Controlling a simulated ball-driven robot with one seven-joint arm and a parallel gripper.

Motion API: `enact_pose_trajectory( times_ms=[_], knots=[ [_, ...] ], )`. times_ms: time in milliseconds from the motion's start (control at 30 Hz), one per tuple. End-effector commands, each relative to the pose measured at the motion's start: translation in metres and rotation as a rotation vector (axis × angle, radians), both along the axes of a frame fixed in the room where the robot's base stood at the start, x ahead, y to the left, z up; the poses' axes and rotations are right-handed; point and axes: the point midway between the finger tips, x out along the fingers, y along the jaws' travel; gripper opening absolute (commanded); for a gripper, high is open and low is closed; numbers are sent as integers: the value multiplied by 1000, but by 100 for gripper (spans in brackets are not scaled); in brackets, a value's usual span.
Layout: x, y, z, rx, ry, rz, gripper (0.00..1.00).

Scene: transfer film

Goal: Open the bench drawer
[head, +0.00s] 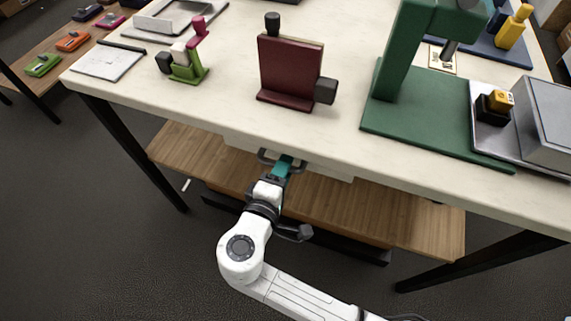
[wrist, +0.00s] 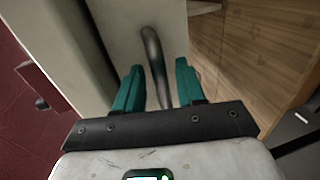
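The bench drawer (head: 330,172) has a pale front just below the bench top and looks closed. Its dark bar handle (head: 265,157) sticks out from the front. In the wrist view the handle (wrist: 151,42) runs between my two teal fingers, against the pale drawer front (wrist: 112,35). My gripper (head: 284,163) is at the handle, with its fingers on either side of the bar. The wrist view shows my gripper (wrist: 159,72) open, with a gap between the bar and each finger. Part of the handle is hidden by my gripper in the head view.
The bench top (head: 225,95) carries a maroon block-like object (head: 288,72), a green press (head: 400,90) and a small green-and-pink fixture (head: 188,62). A wooden lower shelf (head: 360,205) lies beneath the drawer. Black bench legs (head: 135,150) stand at the sides.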

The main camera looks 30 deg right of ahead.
Motion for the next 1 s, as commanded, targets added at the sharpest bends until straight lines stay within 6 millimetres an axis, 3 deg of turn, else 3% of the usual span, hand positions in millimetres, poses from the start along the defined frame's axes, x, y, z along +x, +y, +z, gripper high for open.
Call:
enact_pose_trajectory(
  times_ms=[167,467,867,1000],
  knots=[
    [7,-10,-3,1,1,0,39],
    [8,-12,-3,1,1,0,39],
    [8,-12,-3,1,1,0,2],
    [8,-12,-3,1,1,0,0]
  ],
)
